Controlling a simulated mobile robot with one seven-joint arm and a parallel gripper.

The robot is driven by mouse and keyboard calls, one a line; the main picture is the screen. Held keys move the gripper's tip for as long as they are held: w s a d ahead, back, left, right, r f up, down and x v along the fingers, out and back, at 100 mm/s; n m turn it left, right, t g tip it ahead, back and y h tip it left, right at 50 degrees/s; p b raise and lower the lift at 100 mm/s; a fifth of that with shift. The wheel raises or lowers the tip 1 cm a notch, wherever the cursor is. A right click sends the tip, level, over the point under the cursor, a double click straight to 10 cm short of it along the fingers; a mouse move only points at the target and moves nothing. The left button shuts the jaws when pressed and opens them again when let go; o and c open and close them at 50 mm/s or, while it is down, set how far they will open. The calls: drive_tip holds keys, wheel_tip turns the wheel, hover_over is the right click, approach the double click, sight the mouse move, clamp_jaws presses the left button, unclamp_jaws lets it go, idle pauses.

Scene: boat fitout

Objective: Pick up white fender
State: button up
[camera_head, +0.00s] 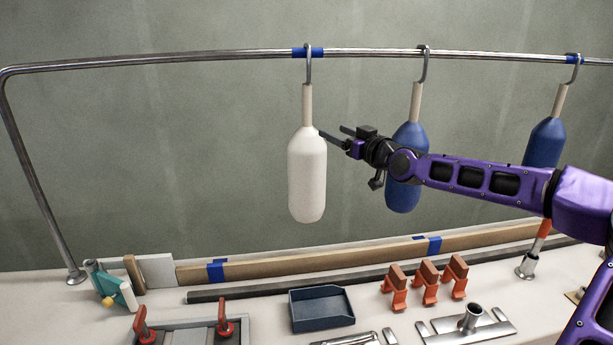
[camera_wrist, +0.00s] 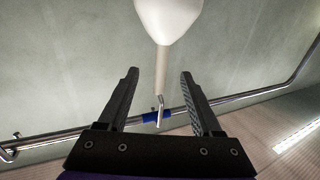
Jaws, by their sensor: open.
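The white fender (camera_head: 307,175) hangs upright from a hook on the metal rail, at a blue tape mark. Its beige neck (camera_head: 307,105) rises from the body to the hook. My gripper (camera_head: 331,133) is open and empty at the right of the fender's upper body in the head view; whether it touches cannot be told. In the wrist view the fender (camera_wrist: 166,16) appears upside down, its neck (camera_wrist: 161,72) lying in line with the gap between the open fingers (camera_wrist: 158,72). The hook and blue tape show further down between the fingers.
Two blue fenders (camera_head: 402,190) hang on the rail (camera_head: 190,57) to the right; my arm crosses in front of the nearer one. Below are a dark tray (camera_head: 320,308), several orange clamps (camera_head: 427,284) and a long wooden strip (camera_head: 330,258). The space left of the white fender is clear.

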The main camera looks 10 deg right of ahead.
sight(310, 122)
drive_tip(key=shift+a+f+p+x, duration=0.15)
drive_tip(key=shift+p+x, duration=0.25)
drive_tip(key=shift+x, duration=2.9)
drive_tip(key=shift+a+f+p+x, duration=0.1)
drive_tip(key=shift+p+x, duration=0.3)
drive_tip(key=shift+x, duration=2.9)
drive_tip(key=shift+s, duration=0.1)
clamp_jaws()
drive_tip(key=shift+r, duration=0.15)
